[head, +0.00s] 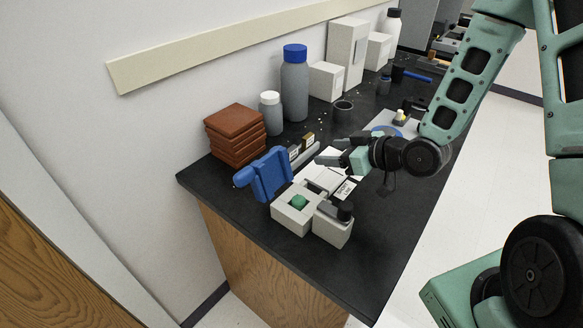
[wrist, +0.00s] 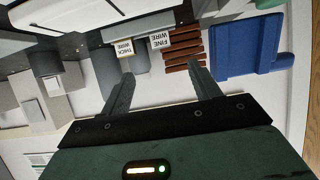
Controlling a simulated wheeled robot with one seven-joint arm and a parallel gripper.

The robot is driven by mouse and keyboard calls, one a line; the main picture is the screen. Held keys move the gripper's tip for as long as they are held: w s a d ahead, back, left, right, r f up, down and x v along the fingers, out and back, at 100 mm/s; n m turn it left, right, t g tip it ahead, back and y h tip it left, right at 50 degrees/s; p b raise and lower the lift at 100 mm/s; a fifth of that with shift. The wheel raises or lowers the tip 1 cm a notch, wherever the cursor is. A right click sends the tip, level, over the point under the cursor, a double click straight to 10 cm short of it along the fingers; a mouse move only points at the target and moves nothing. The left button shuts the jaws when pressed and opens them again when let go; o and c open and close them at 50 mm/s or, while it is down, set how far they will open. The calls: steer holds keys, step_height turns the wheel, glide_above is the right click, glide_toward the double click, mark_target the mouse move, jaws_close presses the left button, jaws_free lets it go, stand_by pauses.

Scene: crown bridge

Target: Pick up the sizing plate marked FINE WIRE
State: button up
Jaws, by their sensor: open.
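The sizing plate marked FINE WIRE (wrist: 160,43) stands beside a similar plate marked THICK WIRE (wrist: 124,49); both labels read clearly in the wrist view. In the head view the two small plates stand on the black counter, and the FINE WIRE one (head: 294,152) appears to be nearer the brown stack. My gripper (wrist: 162,72) is open and empty, its two fingers spread with the FINE WIRE label just beyond the gap between them. In the head view my gripper (head: 331,152) is just right of the plates, apart from them.
A blue hinged part (head: 268,174) and a pale block device (head: 297,210) stand at the counter's near end. A brown stack (head: 236,135), a white-capped bottle (head: 271,112) and a blue-capped bottle (head: 295,82) line the wall side. A dark cup (head: 343,112) stands behind my gripper.

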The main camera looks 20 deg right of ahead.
mark_target(294, 153)
steer(key=shift+w+a+f+b, duration=0.4)
steer(key=shift+w+f+b, duration=0.2)
steer(key=shift+b, duration=0.5)
steer(key=x, duration=0.3)
steer(key=shift+w+a, duration=0.3)
steer(key=shift+p+x, duration=0.55)
steer(key=shift+x, duration=2.65)
steer(key=shift+s+f, duration=0.1)
steer(key=shift+f, duration=0.05)
steer(key=c, duration=1.1)
